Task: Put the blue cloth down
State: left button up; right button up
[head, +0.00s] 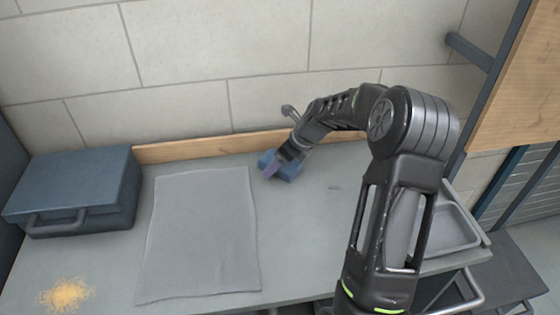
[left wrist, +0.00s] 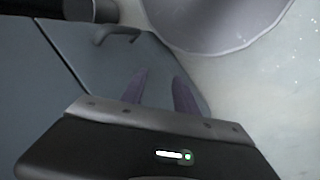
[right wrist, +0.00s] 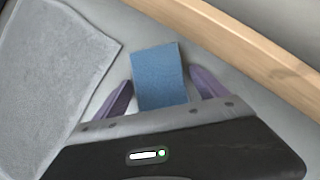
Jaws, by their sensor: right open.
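The blue cloth (head: 287,167) is a small folded block on the grey worktop, near the wooden strip at the wall. In the right wrist view the blue cloth (right wrist: 158,78) lies between the two purple fingers of my right gripper (right wrist: 161,92). The fingers are spread with a gap on either side of the cloth, so the gripper is open around it. In the head view my right gripper (head: 272,168) is down at the cloth and partly covers it. My left gripper (left wrist: 160,92) shows only in its own wrist view, fingers apart and empty.
A grey towel (head: 205,235) lies flat left of the cloth. A blue-grey toolbox (head: 75,190) stands at the left, with yellow crumbs (head: 66,294) in front. A grey tray (head: 455,225) is at right behind my arm. A wooden strip (right wrist: 235,45) edges the wall.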

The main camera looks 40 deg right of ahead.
jog(key=p+v, duration=0.7)
jog(key=v, duration=0.4)
jog(key=shift+r, duration=0.35)
jog(key=shift+s+r+p, duration=0.25)
jog(key=shift+p, duration=0.05)
jog(key=shift+f, duration=0.1)
